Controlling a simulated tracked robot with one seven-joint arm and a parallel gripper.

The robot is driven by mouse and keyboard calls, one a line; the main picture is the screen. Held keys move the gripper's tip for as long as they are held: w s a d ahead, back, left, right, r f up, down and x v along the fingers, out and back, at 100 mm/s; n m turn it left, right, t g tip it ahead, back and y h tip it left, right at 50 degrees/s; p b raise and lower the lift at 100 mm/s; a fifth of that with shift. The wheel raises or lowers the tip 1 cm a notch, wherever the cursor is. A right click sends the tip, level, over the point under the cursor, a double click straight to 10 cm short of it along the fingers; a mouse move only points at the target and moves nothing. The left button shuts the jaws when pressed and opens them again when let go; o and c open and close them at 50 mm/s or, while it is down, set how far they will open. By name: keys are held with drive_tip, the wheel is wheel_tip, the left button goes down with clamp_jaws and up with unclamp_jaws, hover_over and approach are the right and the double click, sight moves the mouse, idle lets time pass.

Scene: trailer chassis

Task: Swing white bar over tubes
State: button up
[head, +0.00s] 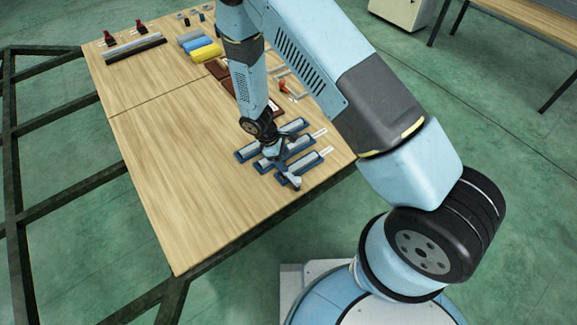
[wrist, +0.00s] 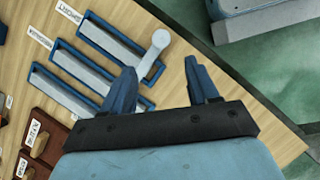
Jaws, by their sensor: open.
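Three blue trays, each with a grey tube, lie side by side near the table corner. In the wrist view the tubes show as the top one (wrist: 112,42), the middle one (wrist: 82,69) and the lower one (wrist: 62,91). A white bar (wrist: 153,56) with a round end stands at the right end of the top tray, angled across it.
The wooden table (head: 170,150) is bare on its left and front. Yellow and blue blocks (head: 205,50), dark brown trays and small tools lie farther back. White labels (wrist: 40,38) sit at the tray ends. The table edge (wrist: 235,80) is close to my gripper.

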drive_tip(key=shift+v, duration=0.85)
drive_tip(key=w+d+r+m+t+y, duration=0.1)
drive_tip(key=d+r+m, duration=0.25)
drive_tip(key=r, duration=0.75)
drive_tip(key=w+d+r+m+y, duration=0.15)
drive_tip(key=d+r, duration=0.25)
drive_tip(key=r, duration=0.8)
drive_tip(key=w+d+r+m+t+y, duration=0.1)
drive_tip(key=d+r+m, duration=0.25)
drive_tip(key=r, duration=0.75)
drive_tip(key=s+d+r+m+t, duration=0.1)
drive_tip(key=s+d+r+m, duration=0.1)
drive_tip(key=s+d+r, duration=0.35)
drive_tip(key=s+d+r+m+t, duration=0.1)
drive_tip(key=s+d+r+m, duration=0.15)
drive_tip(key=r, duration=0.55)
drive_tip(key=s+d+r+m+t, duration=0.1)
drive_tip(key=s+d+r, duration=0.2)
drive_tip(key=s, duration=0.3)
drive_tip(key=s+d+r+m+t+y, duration=0.1)
drive_tip(key=s+d+r+m, duration=0.1)
drive_tip(key=s, duration=0.5)
wheel_tip(320, 180, up, 2)
drive_tip(key=shift+d+r, duration=0.1)
drive_tip(key=shift+d, duration=0.5)
